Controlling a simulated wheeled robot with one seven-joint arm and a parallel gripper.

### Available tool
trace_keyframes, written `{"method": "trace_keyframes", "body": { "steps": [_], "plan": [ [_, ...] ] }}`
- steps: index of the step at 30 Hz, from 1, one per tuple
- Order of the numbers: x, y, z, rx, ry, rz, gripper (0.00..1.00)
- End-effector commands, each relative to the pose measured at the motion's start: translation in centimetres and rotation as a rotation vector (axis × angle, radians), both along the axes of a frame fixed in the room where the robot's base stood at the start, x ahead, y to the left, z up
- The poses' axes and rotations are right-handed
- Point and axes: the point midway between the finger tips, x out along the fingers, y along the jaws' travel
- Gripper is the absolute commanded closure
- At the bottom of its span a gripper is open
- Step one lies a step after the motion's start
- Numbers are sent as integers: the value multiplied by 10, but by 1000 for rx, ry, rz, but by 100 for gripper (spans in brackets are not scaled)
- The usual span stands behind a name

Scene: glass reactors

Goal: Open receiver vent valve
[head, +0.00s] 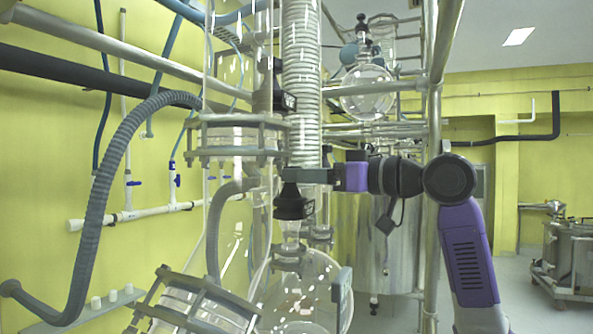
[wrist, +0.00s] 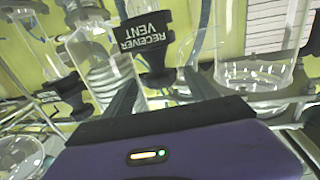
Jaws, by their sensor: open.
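The receiver vent valve (wrist: 143,32) is a black fitting with a white "RECEIVER VENT" label, at the top middle of the wrist view. Its narrower black lower part sits between and just beyond the fingertips of my gripper (wrist: 157,80). The jaws are apart, and I cannot tell whether either finger touches the valve. In the head view my gripper (head: 292,175) reaches left from the purple wrist, with its tips just above a black cap (head: 291,206) on a glass neck. No label is readable there. The handle's angle is unclear.
A ribbed glass column (head: 302,80) rises right behind the fingertips. A flanged glass joint (head: 237,150) stands close on the left, and a round glass flask (head: 308,290) is below. A vertical metal post (head: 433,120) stands near my arm. Open floor shows at right.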

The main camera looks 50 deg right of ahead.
Motion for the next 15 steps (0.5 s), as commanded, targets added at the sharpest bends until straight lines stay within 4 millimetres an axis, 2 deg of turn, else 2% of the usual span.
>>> {"method": "trace_keyframes", "body": {
  "steps": [6, 15],
  "plan": [
    [22, 4, 0, 0, 1, 0, 33],
    [25, 5, 0, -1, -1, -1, 33]
  ]
}}
